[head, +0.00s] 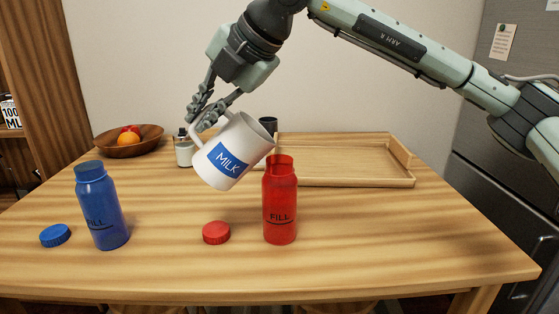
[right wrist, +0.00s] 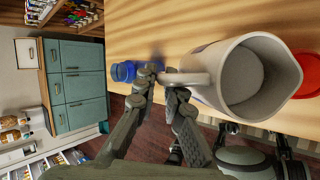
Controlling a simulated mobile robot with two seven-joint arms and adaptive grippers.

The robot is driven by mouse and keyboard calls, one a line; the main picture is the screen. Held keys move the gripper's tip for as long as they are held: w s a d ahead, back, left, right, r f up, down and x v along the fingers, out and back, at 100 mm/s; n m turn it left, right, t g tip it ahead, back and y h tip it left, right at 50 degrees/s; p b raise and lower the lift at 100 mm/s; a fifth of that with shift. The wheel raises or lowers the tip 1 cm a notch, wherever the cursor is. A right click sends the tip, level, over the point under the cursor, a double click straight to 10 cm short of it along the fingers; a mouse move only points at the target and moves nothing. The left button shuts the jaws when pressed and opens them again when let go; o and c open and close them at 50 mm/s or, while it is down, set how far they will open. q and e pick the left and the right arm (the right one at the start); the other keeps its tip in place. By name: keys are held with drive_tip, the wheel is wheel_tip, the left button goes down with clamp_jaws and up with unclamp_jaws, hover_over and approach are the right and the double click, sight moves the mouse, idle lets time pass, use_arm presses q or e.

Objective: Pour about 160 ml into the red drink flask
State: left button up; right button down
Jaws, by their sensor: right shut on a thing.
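My right gripper (head: 200,117) is shut on the handle of a white jug (head: 238,140) with a blue MILK label. The jug is held above the table, tilted to the right, its lip close to the mouth of the red flask (head: 280,212). The red flask stands upright and uncapped, with a FILL line on its front. No stream is clearly visible. The red cap (head: 216,233) lies on the table left of it. In the right wrist view the jug (right wrist: 215,93) is seen into from above; I cannot tell its milk level. My left gripper is out of view.
A blue flask (head: 102,210) stands at the left with its blue cap (head: 55,236) beside it. Behind are a fruit bowl (head: 118,148), a small jar (head: 184,152), a dark cup (head: 268,124) and a wooden tray (head: 345,182). The table's right front (head: 400,235) is clear.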

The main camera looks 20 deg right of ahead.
drive_tip(key=shift+d+r, duration=0.15)
drive_tip(key=shift+r, duration=0.15)
drive_tip(key=shift+d+r+y, duration=0.1)
drive_tip(key=shift+r+y, duration=0.1)
drive_tip(key=shift+y, duration=0.2)
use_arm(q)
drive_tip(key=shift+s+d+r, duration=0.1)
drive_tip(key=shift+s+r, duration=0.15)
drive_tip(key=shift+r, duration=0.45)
use_arm(e)
drive_tip(key=shift+d+r, duration=0.15)
drive_tip(key=shift+r, duration=0.05)
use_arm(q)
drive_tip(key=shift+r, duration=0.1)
use_arm(e)
drive_tip(key=shift+t, duration=0.3)
drive_tip(key=shift+r+b, duration=0.1)
drive_tip(key=shift+b, duration=0.2)
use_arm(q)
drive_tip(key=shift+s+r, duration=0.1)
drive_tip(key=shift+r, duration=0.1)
use_arm(e)
drive_tip(key=shift+s+d+r+y, duration=0.1)
drive_tip(key=shift+y, duration=0.2)
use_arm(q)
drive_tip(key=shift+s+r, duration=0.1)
use_arm(e)
drive_tip(key=shift+r+m, duration=0.1)
drive_tip(key=shift+m, duration=0.2)
